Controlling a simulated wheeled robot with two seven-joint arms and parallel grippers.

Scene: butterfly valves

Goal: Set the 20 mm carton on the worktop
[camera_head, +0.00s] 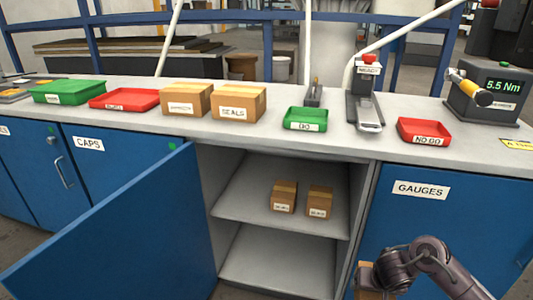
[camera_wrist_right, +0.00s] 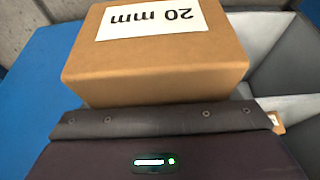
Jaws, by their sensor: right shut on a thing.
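The 20 mm carton (camera_wrist_right: 150,68) is brown cardboard and fills the upper middle of the right wrist view. Its white label reads "20 mm", upside down in that picture. My right gripper (camera_wrist_right: 165,118) is shut on it. In the head view, my right gripper (camera_head: 372,280) is at the bottom right, in front of the cabinet and well below the worktop. Only a small brown part of the carton (camera_head: 366,268) shows there, mostly hidden by the gripper. The light grey worktop (camera_head: 340,143) runs across the picture. My left gripper is not in view.
Two small cartons (camera_head: 284,196) (camera_head: 319,202) stand on the open cabinet's shelf. The blue door (camera_head: 125,235) stands open to the left. On the worktop are two larger cartons (camera_head: 187,99) (camera_head: 239,103), a green GO tray (camera_head: 305,119) and a red NO GO tray (camera_head: 424,131). The front strip is bare.

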